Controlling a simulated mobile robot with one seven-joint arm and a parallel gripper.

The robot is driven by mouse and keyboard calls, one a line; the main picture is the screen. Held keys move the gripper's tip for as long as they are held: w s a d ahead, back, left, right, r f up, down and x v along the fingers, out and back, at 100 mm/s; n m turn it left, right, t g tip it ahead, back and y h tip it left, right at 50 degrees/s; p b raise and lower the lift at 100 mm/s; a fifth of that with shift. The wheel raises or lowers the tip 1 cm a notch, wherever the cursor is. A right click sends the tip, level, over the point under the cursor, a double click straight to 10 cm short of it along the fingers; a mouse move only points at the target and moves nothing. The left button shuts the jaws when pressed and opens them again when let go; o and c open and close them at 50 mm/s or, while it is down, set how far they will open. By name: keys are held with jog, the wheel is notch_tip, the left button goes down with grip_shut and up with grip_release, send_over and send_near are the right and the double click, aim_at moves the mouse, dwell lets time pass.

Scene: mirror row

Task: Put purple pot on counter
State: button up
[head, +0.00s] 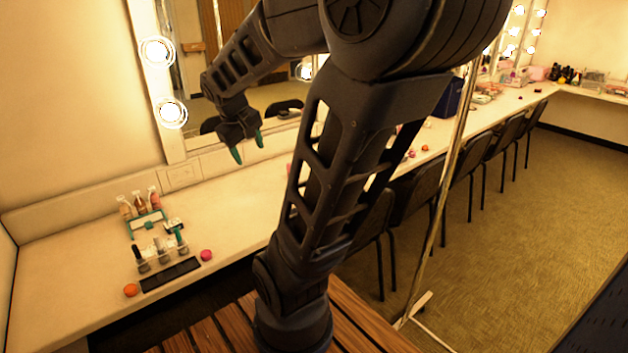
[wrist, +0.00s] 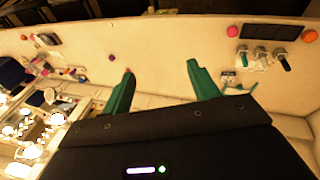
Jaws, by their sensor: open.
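My gripper (head: 248,150) is open, with two green fingers above the cream counter (head: 235,215) in front of the mirror. In the wrist view the open fingers (wrist: 159,72) have only bare counter (wrist: 160,45) between them. A tiny purple thing (wrist: 111,57) shows beyond the left finger's tip in the wrist view and looks like the purple pot on the counter. It is too small to tell its shape. I cannot make it out in the head view, where my arm hides part of the counter. A small reddish spot (wrist: 126,70) shows at the left fingertip.
A pink pot (head: 206,255) and an orange pot (head: 130,290) stand by a dark flat case (head: 170,274). Several bottles (head: 140,203) stand near the wall. A thin metal pole (head: 452,165) rises right of my arm. Dark chairs (head: 415,200) line the counter.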

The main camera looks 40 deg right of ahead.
jog(key=w+d+f+n+g+h, duration=0.2)
jog(key=w+d+f+n+h, duration=0.2)
jog(key=w+d+f, duration=0.5)
jog(key=w+d+f+n+g+h, duration=0.1)
jog(key=w+d+f+n+h, duration=0.3)
jog(key=w+d, duration=0.95)
jog(key=w+d+f+n+t, duration=0.1)
jog(key=w+d+f+n, duration=0.1)
jog(key=d+f, duration=0.3)
jog(key=w+d+f+n+t+h, duration=0.1)
jog(key=d+f+n, duration=0.4)
jog(key=f, duration=0.6)
jog(key=w+d+f+n+t, duration=0.1)
jog(key=d+f+n, duration=0.3)
jog(key=f, duration=0.4)
jog(key=shift+w+d+f+h, duration=0.15)
jog(key=shift+w+d, duration=0.1)
jog(key=shift+w, duration=0.15)
jog(key=shift+w+d+f+h, duration=0.1)
jog(key=shift+w+d+h, duration=0.1)
jog(key=shift+w, duration=0.2)
jog(key=x, duration=0.5)
jog(key=shift+w+d, duration=0.15)
jog(key=shift+d, duration=0.1)
jog(key=shift+w+r+x, duration=0.15)
jog(key=shift+x, duration=1.1)
jog(key=shift+w+r+x, duration=0.15)
jog(key=shift+x, duration=1.15)
jog(key=shift+c, duration=0.2)
jog(key=c, duration=1.1)
